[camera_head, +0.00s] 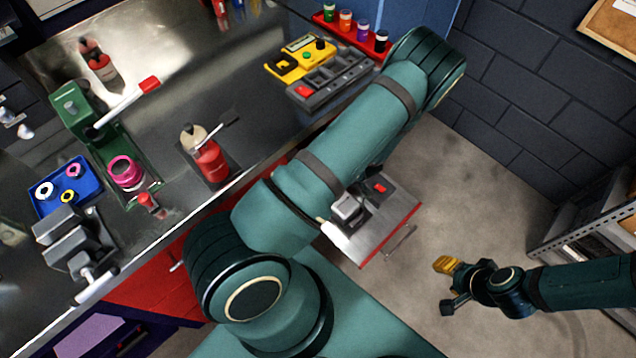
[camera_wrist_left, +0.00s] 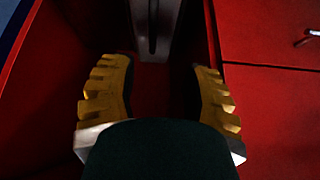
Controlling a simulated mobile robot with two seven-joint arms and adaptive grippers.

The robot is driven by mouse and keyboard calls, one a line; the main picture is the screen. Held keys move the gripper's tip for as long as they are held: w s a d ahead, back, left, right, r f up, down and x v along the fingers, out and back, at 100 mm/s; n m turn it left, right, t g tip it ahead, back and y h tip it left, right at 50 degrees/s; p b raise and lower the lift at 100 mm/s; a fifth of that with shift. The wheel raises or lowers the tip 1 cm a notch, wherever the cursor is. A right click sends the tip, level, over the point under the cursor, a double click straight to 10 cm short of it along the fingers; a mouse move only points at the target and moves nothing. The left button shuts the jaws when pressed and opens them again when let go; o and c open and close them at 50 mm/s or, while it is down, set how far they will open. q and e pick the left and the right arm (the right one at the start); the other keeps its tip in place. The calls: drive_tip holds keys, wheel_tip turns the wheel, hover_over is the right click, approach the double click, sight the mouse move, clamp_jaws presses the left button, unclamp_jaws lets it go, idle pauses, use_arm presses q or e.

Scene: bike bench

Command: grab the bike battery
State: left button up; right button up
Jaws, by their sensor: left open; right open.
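I cannot pick out the bike battery with certainty in either view. In the left wrist view, a grey upright piece with a dark slot (camera_wrist_left: 155,28) stands just beyond my left gripper (camera_wrist_left: 160,68); I cannot tell what it is. The left gripper's yellow ridged fingers are apart, with nothing seen held between them, in front of red panels. In the head view the left gripper is hidden, and my teal left arm crosses the bench edge. My right gripper (camera_head: 447,285) is open and empty over the bare floor, low on the right.
The metal bench (camera_head: 270,60) carries a green vise-like tool (camera_head: 90,125), a red bottle (camera_head: 212,160), a yellow device (camera_head: 300,60), a grey dock (camera_head: 330,80) and a blue tray (camera_head: 45,203). A red-edged cart top (camera_head: 370,245) stands beside my arm. Shelving (camera_head: 590,215) stands at right.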

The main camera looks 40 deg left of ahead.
use_arm(q)
drive_tip(key=shift+n+y, duration=0.3)
drive_tip(key=shift+n, duration=0.2)
drive_tip(key=x, duration=0.3)
drive_tip(key=b+x, duration=0.1)
drive_tip(key=x, duration=0.1)
drive_tip(key=w+x, duration=0.1)
drive_tip(key=x, duration=0.2)
drive_tip(key=shift+w+a+b, duration=0.15)
drive_tip(key=shift+a+b, duration=0.15)
drive_tip(key=shift+a, duration=0.3)
drive_tip(key=shift+d+f+b+x, duration=0.1)
drive_tip(key=shift+d+b+x, duration=0.1)
drive_tip(key=shift+x, duration=1.1)
drive_tip(key=shift+d+f+b+x, duration=0.1)
drive_tip(key=shift+d+b+x, duration=0.1)
drive_tip(key=shift+x, duration=1.1)
drive_tip(key=shift+o, duration=0.2)
clamp_jaws()
drive_tip(key=shift+a+r, duration=0.1)
